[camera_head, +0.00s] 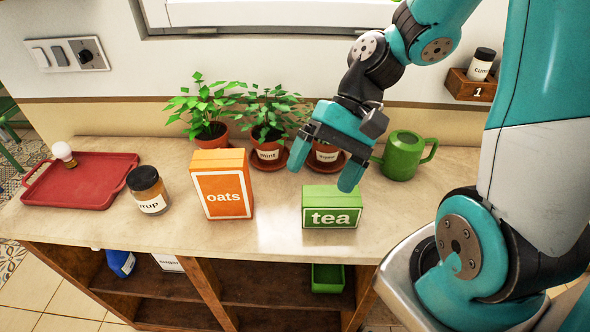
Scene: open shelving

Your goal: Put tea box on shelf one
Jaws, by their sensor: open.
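The green tea box (332,208) stands on the countertop near its front edge, with its white "tea" label facing front. My gripper (322,178) is open and empty, just above and behind the tea box, with its fingers pointing down. I cannot tell whether a fingertip touches the box. A small wooden wall shelf (460,86) marked "1" is at the upper right, and a dark-lidded jar (481,64) stands in it.
An orange oats box (222,184) and a syrup jar (148,190) stand left of the tea box. Potted herbs (268,150) are behind, and a green watering can (402,155) is at right. A red tray (82,192) lies far left. Open shelving (262,292) below holds several items.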

